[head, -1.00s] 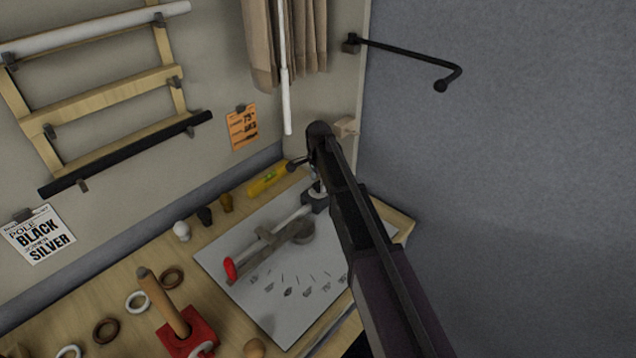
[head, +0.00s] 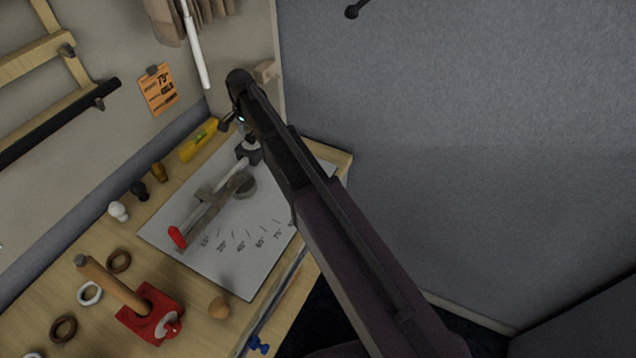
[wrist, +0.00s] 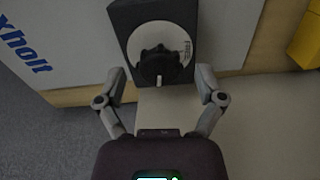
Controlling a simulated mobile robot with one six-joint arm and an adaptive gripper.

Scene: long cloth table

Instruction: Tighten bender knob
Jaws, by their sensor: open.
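The bender lies on a white printed sheet (head: 160,240) on the table in the head view. Its grey arm (head: 210,212) ends in a red grip (head: 178,237), and its dark block (head: 249,151) is at the far end. In the wrist view the block's dark face (wrist: 125,20) carries a black lobed knob (wrist: 158,66) with a pale mark at its lower edge. My gripper (wrist: 160,76) is open, with one finger on each side of the knob and visible gaps between. In the head view my gripper (head: 236,119) is beside the block, partly hidden by my arm.
A yellow level (head: 199,139) lies near the back wall. White, black and brown knobs stand left of the sheet. A red base (head: 150,318) with a wooden post and several rings are at the front left. A grey wall (head: 450,150) is on the right.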

